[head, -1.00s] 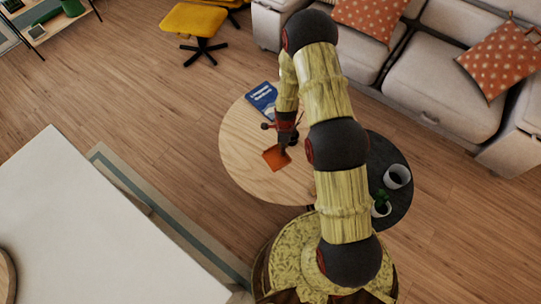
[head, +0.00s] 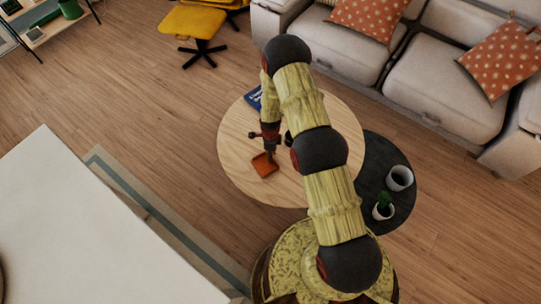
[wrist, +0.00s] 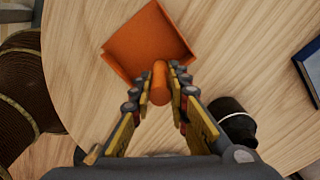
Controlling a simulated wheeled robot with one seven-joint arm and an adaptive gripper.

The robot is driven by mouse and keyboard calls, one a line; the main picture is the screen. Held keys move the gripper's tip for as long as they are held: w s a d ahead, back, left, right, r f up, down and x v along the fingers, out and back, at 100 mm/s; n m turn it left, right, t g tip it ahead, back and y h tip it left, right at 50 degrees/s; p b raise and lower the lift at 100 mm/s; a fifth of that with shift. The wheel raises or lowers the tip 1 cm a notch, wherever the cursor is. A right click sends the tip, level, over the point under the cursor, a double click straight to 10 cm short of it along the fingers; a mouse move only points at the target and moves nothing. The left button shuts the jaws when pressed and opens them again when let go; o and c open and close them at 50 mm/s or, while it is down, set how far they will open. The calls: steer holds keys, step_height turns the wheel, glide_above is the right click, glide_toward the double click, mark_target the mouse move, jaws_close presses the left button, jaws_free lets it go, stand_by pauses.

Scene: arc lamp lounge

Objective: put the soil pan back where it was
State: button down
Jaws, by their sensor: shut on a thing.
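The soil pan (head: 263,165) is an orange scoop with a flat square tray and a short round handle. In the wrist view the pan (wrist: 150,42) lies ahead of my fingers, over the round light-wood table (head: 235,140). My gripper (wrist: 160,78) is shut on the pan's handle, one finger on each side. In the head view my gripper (head: 270,152) is over the left half of the table. I cannot tell whether the pan touches the tabletop.
A blue book (head: 254,98) lies at the table's back edge, partly behind my arm. A dark object (wrist: 233,122) stands right of my gripper. A lower dark side table (head: 399,213) holds a white cup (head: 400,178) and a potted plant (head: 383,207). A sofa (head: 440,90) stands behind.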

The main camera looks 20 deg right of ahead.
steer(key=shift+f, duration=0.15)
steer(key=c, duration=1.7)
jaws_free()
